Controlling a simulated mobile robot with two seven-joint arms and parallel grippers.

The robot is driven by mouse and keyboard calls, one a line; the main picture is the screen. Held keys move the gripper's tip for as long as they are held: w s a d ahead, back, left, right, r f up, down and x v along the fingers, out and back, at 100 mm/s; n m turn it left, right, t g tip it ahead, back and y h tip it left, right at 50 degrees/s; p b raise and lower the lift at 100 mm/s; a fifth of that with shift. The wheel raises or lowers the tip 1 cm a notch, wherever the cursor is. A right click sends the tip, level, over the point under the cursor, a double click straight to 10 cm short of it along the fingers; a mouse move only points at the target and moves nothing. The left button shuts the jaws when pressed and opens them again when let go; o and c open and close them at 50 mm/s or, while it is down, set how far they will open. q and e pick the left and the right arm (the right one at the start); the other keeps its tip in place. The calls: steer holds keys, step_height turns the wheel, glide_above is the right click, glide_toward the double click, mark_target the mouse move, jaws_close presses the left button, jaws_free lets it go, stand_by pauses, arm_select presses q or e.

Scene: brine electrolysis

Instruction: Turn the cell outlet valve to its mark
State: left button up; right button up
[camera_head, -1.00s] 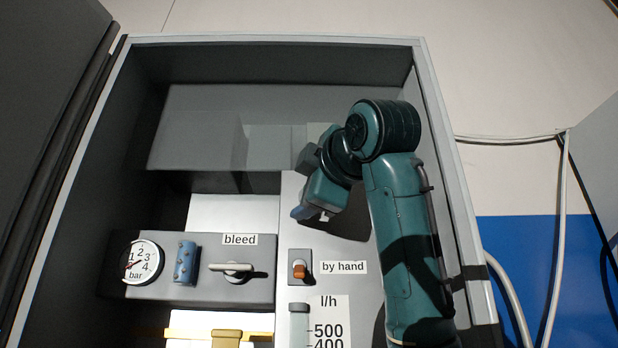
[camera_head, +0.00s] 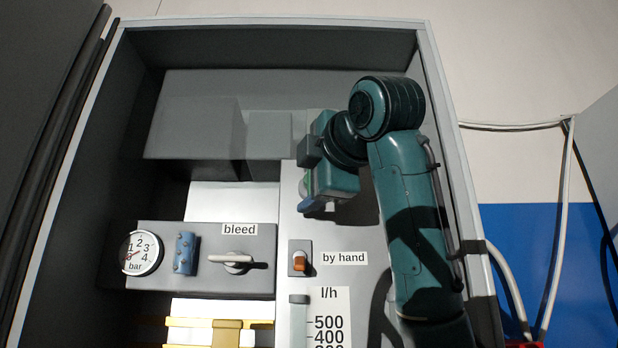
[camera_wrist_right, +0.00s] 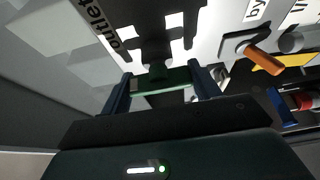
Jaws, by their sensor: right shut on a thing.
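My right gripper (camera_head: 318,206) points down at the panel in the upper right part of the cabinet. In the right wrist view its two dark blue fingers (camera_wrist_right: 163,87) are shut on a green bar-shaped handle (camera_wrist_right: 160,79), the cell outlet valve's handle. In the head view my arm and wrist hide most of the valve. I cannot tell whether the handle lines up with its mark. My left gripper is not in view.
Below the gripper is a "by hand" switch (camera_head: 299,261) with an orange lever. To its left a grey block carries a gauge (camera_head: 141,253), a blue cylinder (camera_head: 185,253) and the "bleed" handle (camera_head: 238,259). The cabinet's right wall (camera_head: 444,130) stands close beside my arm.

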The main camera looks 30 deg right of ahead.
steer(key=o, duration=0.6)
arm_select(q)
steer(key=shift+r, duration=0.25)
arm_select(e)
steer(key=o, duration=0.4)
arm_select(q)
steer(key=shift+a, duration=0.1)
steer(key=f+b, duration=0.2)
steer(key=b, duration=0.2)
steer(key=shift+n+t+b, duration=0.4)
arm_select(e)
steer(key=s, duration=0.4)
steer(key=s+a, duration=0.1)
steer(key=s, duration=0.3)
steer(key=s+a, duration=0.1)
steer(key=s, duration=0.4)
